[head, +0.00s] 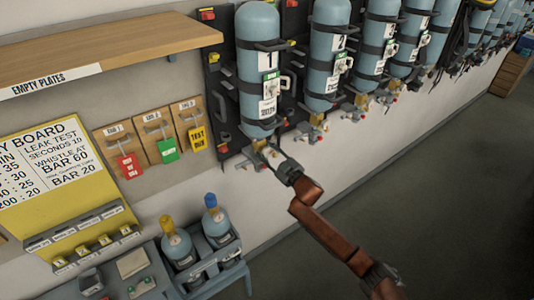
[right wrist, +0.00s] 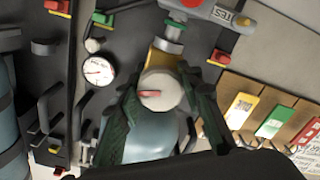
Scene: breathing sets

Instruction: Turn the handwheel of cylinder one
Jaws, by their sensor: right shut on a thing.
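Cylinder one (head: 258,50) is a blue bottle marked 1, held valve-down against the wall rack in the head view. Its handwheel (right wrist: 160,93) is a pale round knob with a red mark, on a brass valve (right wrist: 161,60) in the right wrist view. My right gripper (head: 266,156) is at the valve below the cylinder. In the right wrist view its two dark green fingers (right wrist: 160,88) stand on either side of the handwheel and are shut on it. The cylinder's blue body (right wrist: 152,139) shows behind the fingers. My left gripper is not in view.
A pressure gauge (right wrist: 98,71) sits beside the valve, and a TEST block (right wrist: 233,17) above it. Cylinder two (head: 328,50) and several others hang to the right. Tags hang on wooden boards (head: 157,138) at left. A crate (head: 215,250) holds small bottles below. The floor at right is clear.

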